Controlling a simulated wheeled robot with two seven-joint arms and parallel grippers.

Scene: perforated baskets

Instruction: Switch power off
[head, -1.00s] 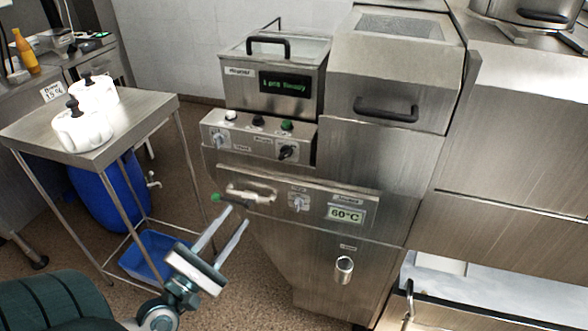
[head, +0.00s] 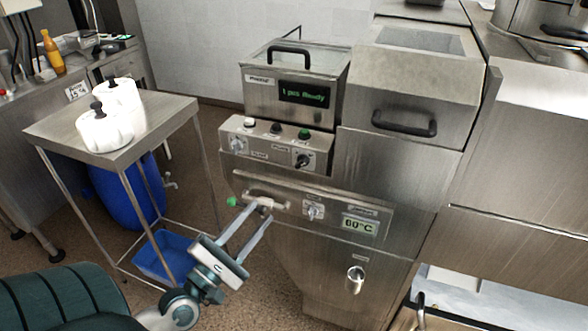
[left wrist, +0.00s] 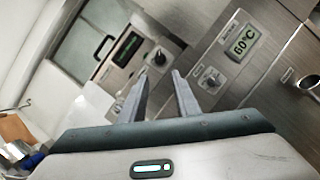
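The steel machine (head: 345,285) has a display reading "1 pcs Ready" (head: 303,93). Its upper panel holds a left knob (head: 238,145), a black-handled knob (head: 302,160) and three buttons, the right one green (head: 304,133). A lower panel has another knob (head: 313,211) beside a "60°C" display (head: 359,227). My left gripper (head: 258,211) is open and empty, in front of the lower panel's left end. In the left wrist view its spread fingers (left wrist: 162,85) point toward the panels, with the lower knob (left wrist: 211,80) right of them. Which control is the power switch is too small to read.
A lever with a green end (head: 232,202) sticks out left of the lower panel, close to my left fingers. A small steel table (head: 60,130) with white containers (head: 104,128) stands at left, above a blue bin (head: 158,258). A spout (head: 355,280) projects below the panel.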

